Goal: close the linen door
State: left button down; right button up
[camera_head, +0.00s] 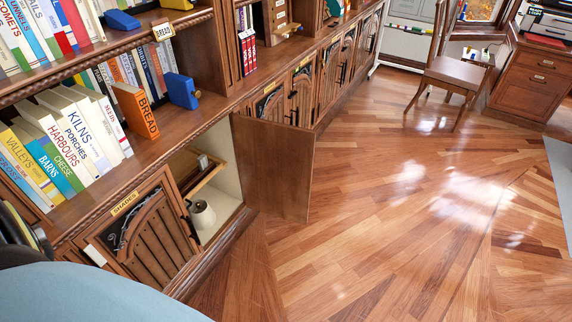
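One lower cabinet door (280,168) stands swung out over the floor, roughly square to the cabinet front. Its plain brown inner face shows. It is attached at the right side of its opening, and its free edge points right, into the room. Its front, handle and any label are hidden, so I cannot read whether it is the linen door. Neither of my grippers is in view.
The shut door labelled SHADES (150,235) is left of the opening. More arched doors (300,92) run along the cabinet beyond. Books (75,130) fill the shelves above. A wooden chair (455,75) and a desk (530,85) stand far right. The wooden floor (400,220) is clear.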

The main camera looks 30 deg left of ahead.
aim_at(276, 159)
jog(key=i, duration=3.95)
jog(key=u, duration=4.05)
jog(key=i, duration=0.5)
